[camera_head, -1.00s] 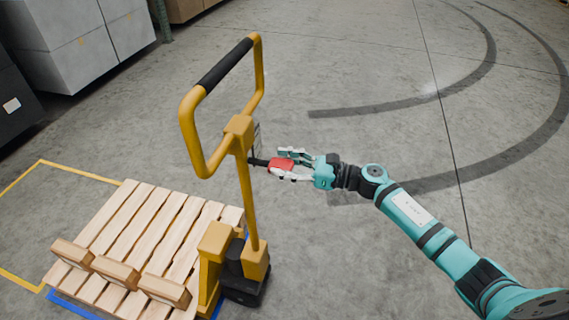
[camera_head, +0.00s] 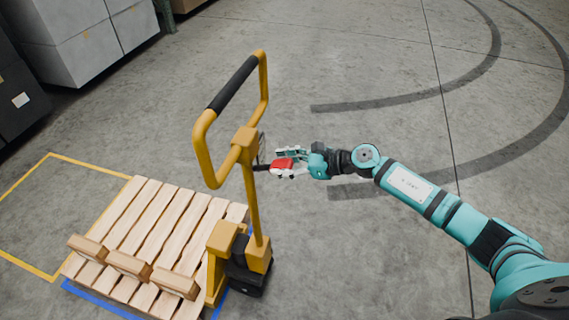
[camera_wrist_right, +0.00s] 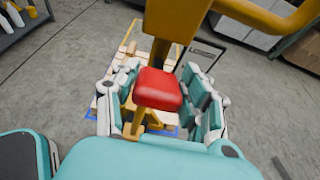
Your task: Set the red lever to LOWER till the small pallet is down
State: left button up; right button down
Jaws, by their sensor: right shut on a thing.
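The red lever (camera_head: 283,164) sticks out to the right from the yellow pallet jack's handle post (camera_head: 249,190). My right gripper (camera_head: 291,163) is shut on the lever's red grip, with fingers on both sides of it. In the right wrist view the red grip (camera_wrist_right: 158,89) lies between the fingers. The small wooden pallet (camera_head: 160,235) sits at the jack's fork side, at the lower left. Whether it touches the floor cannot be told. My left gripper is not in view.
A yellow floor outline (camera_head: 30,262) lies left of the pallet, and a blue line (camera_head: 105,303) runs along its near edge. Grey boxes (camera_head: 75,40) stand at the upper left. The concrete floor at the right is clear, with dark curved marks.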

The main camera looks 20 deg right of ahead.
jog(key=shift+w+a+r, duration=0.1)
jog(key=shift+w+r, duration=0.15)
jog(key=shift+r, duration=0.4)
jog(key=c, duration=1)
grip_release()
jog(key=o, duration=0.4)
jog(key=shift+a+f, duration=0.15)
jog(key=shift+f, duration=0.05)
jog(key=shift+c, duration=0.2)
jog(key=shift+s+d, duration=0.3)
jog(key=shift+d, duration=0.15)
jog(key=v, duration=1.1)
